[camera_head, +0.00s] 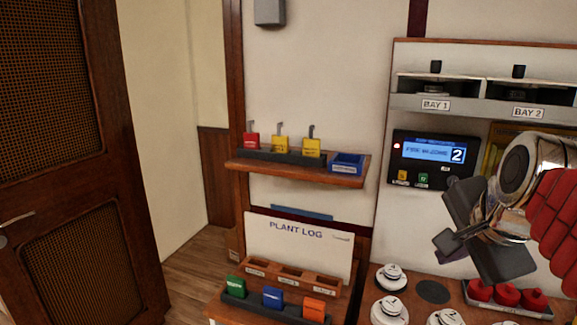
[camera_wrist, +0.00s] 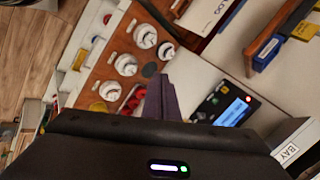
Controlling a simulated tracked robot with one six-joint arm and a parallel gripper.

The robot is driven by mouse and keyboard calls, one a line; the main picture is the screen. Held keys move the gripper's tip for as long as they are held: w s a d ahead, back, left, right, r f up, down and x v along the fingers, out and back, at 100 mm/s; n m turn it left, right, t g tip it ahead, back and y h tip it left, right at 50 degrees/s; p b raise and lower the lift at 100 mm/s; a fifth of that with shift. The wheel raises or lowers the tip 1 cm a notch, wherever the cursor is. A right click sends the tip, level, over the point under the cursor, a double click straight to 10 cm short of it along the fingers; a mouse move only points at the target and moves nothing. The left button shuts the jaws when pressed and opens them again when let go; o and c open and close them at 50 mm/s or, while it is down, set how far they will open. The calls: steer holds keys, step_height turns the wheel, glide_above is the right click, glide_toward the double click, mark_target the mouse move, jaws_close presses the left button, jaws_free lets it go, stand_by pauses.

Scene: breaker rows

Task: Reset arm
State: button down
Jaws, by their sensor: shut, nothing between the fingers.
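My gripper (camera_head: 465,222) is at the right of the head view, in front of the wall panel, with its dark fingers pointing left. It is shut and empty, clear of the shelf and the bench. In the wrist view my gripper's fingers (camera_wrist: 161,98) show as a dark purple-grey shape at the centre, over the bench. Part of my arm hides the right side of the panel and the area below BAY 2.
A blue-screen panel (camera_head: 430,152) is left of my gripper. A shelf (camera_head: 345,178) holds red and yellow tagged pieces. Below, a PLANT LOG board (camera_head: 297,240), white round detectors (camera_head: 390,277) and a tray of red pieces (camera_head: 508,296) stand. A wooden door (camera_head: 75,160) is at left.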

steer(key=s+a+f+n, duration=0.3)
steer(key=f+n, duration=0.2)
steer(key=s+a+f+n+g, duration=0.1)
steer(key=s+a+f+n, duration=0.2)
steer(key=a+f+n, duration=0.1)
steer(key=s+a+f+n+g+y, duration=0.1)
steer(key=s+a+f+n, duration=0.2)
steer(key=f+n, duration=0.4)
steer(key=shift+s+a+f, duration=0.3)
steer(key=shift+s+f, duration=0.05)
steer(key=shift+f, duration=0.3)
